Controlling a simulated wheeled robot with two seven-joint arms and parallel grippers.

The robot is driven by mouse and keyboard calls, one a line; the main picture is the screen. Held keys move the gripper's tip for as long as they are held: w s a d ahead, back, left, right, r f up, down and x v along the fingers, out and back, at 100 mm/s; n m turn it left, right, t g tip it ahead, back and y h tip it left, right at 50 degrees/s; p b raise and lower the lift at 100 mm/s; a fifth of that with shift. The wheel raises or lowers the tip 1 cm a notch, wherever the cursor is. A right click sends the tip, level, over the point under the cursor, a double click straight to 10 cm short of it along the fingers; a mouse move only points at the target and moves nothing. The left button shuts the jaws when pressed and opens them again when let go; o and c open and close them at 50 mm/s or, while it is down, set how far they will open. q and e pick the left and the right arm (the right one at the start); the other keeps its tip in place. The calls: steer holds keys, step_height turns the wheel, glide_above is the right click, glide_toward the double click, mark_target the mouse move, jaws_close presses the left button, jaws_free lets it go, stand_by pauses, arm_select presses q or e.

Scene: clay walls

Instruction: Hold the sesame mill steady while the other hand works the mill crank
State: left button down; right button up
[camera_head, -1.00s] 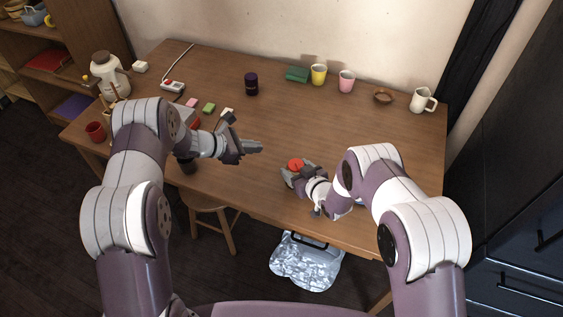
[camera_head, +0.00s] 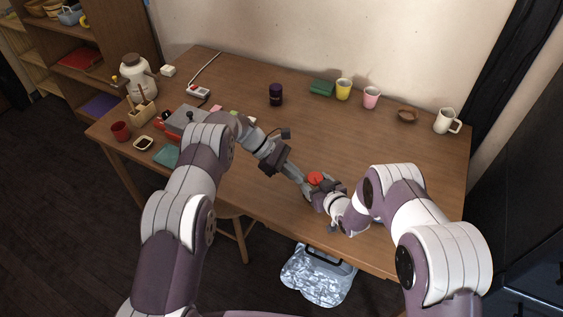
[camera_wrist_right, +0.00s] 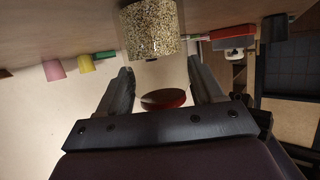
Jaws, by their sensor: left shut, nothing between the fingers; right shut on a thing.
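The sesame mill has a red top (camera_head: 315,178) and stands near the table's front edge in the head view. In the right wrist view its clear body filled with pale seeds (camera_wrist_right: 152,28) shows, with the red disc (camera_wrist_right: 163,98) between my fingers. My right gripper (camera_head: 318,190) is shut on the mill. My left gripper (camera_head: 302,185) is shut and empty, its fingertips right beside the red top on the left. I cannot tell if they touch it. The crank cannot be made out.
The wooden table (camera_head: 370,145) is clear behind the mill. A dark jar (camera_head: 276,95), green block (camera_head: 321,88), yellow cup (camera_head: 343,89), pink cup (camera_head: 370,98), bowl (camera_head: 407,115) and white mug (camera_head: 446,121) stand toward the back. A silver bag (camera_head: 318,276) lies below the front edge.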

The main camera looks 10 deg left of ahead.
mark_target(318, 184)
arm_select(q)
steer(key=shift+s+d+r, duration=0.15)
steer(key=shift+d+r, duration=0.15)
steer(key=shift+d, duration=0.55)
steer(key=shift+s+d+r, duration=0.1)
steer(key=shift+d+r, duration=0.2)
steer(key=shift+d, duration=0.5)
steer(key=shift+d+n+t, duration=0.25)
steer(key=shift+n+t, duration=0.45)
steer(key=shift+t, duration=0.1)
steer(key=shift+s+n+t, duration=0.25)
steer(key=shift+n+t, duration=0.45)
steer(key=shift+n, duration=0.1)
steer(key=shift+d, duration=0.1)
